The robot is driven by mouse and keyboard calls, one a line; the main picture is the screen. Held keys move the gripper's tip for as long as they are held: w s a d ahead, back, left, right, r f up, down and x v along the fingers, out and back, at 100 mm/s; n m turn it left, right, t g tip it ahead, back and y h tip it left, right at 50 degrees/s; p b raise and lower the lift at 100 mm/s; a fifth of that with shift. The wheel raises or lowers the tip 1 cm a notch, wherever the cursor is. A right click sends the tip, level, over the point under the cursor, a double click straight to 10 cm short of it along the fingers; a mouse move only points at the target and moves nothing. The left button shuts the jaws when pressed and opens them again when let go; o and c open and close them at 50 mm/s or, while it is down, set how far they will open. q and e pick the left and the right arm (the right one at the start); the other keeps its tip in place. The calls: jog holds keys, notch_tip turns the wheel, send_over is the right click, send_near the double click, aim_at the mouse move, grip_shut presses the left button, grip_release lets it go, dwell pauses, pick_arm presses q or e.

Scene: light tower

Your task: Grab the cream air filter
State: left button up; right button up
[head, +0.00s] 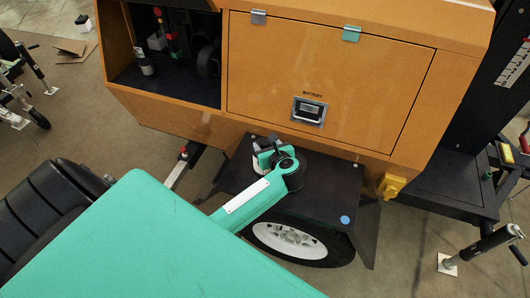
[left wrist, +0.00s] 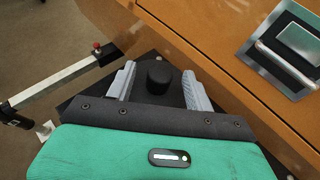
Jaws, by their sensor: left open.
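My left gripper (head: 266,156) is over the black fender shelf (head: 325,195) below the battery door, partly hidden by its own wrist. In the left wrist view its two grey fingers (left wrist: 159,70) are apart. A short black round-topped piece (left wrist: 158,77) stands between them, with clear gaps on both sides. Only its dark top shows there, so I cannot tell if a cream body lies below it. In the head view a pale patch shows beside the gripper; I cannot tell if it is filter or finger. My right gripper is not in view.
The orange housing (head: 330,70) with its battery handle (head: 309,111) rises just behind the shelf. An open compartment (head: 180,85) at its left holds several parts. A blue cap (head: 345,219) sits near the shelf's front edge. A metal bar (left wrist: 65,77) juts out at the left.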

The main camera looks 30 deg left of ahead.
pick_arm(q)
jog(key=shift+x, duration=1.1)
jog(key=shift+d, duration=0.1)
grip_shut()
jog(key=shift+r, duration=0.1)
